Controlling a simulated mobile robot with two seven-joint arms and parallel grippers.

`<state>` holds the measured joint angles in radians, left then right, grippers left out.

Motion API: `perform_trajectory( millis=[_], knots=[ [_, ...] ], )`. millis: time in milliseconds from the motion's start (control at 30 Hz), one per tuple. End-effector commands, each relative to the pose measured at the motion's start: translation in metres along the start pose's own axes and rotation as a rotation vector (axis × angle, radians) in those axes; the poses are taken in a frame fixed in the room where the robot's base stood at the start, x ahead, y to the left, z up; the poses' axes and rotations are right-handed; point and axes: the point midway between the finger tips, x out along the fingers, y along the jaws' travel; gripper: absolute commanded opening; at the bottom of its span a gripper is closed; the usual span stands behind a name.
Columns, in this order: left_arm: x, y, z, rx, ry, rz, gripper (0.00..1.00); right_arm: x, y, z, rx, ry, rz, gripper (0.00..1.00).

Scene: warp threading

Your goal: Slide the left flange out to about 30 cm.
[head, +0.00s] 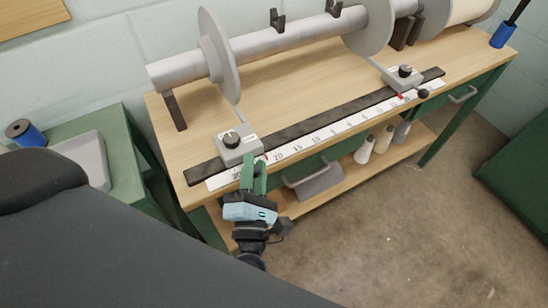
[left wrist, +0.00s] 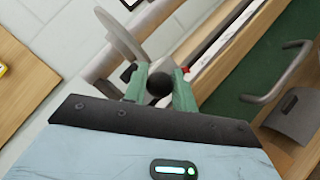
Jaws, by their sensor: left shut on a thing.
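The left flange (head: 217,58) is a grey disc on the horizontal grey beam. An arm runs down from it to a grey carriage block (head: 238,150) with a black top knob. The block sits on the black rail near its left end, and its red pointer is a little left of the 20 mark on the white scale (head: 330,130). My left gripper (head: 254,176) is at the block's front. In the left wrist view its green fingers are shut on the black ball knob (left wrist: 159,84). The fingers hide part of the scale left of 20. My right gripper is out of view.
The right flange (head: 369,25) has its own carriage block (head: 403,77) near the rail's right end. A drawer handle (head: 305,175) sticks out below the bench front. Cones of yarn (head: 364,149) stand on the lower shelf. A green cabinet (head: 95,140) stands at left.

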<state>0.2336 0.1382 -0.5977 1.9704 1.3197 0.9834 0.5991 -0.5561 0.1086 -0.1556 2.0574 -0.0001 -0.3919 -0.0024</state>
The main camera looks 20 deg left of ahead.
Motion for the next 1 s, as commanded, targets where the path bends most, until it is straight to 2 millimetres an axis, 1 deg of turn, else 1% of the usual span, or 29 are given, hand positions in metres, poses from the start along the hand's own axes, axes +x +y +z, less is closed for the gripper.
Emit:
perform_trajectory(
  millis=[33,200,333,500,767,800,833,867,1000],
  knots=[
    [-0.007,0.005,-0.009,0.004,0.005,-0.005,0.0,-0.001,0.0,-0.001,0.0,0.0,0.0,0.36],
    [-0.024,0.023,-0.033,0.006,0.004,-0.006,0.0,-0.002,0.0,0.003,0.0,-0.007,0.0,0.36],
    [-0.033,0.034,-0.045,0.005,0.003,-0.006,0.0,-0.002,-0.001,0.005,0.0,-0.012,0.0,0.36],
    [-0.038,0.04,-0.051,0.002,0.002,-0.006,0.0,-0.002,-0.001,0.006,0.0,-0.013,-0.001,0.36],
    [-0.038,0.04,-0.051,0.001,0.001,-0.006,0.0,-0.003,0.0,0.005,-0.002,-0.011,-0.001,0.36],
    [-0.038,0.04,-0.051,0.001,0.001,-0.006,0.28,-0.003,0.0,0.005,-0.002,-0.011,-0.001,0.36],
    [-0.037,0.04,-0.051,0.001,0.001,-0.005,0.32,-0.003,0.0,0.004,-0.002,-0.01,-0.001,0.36],
    [-0.037,0.04,-0.051,0.001,0.001,-0.005,0.34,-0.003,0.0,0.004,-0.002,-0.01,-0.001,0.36],
    [-0.037,0.04,-0.05,0.001,0.0,-0.004,0.34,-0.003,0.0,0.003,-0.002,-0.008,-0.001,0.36]
  ],
)
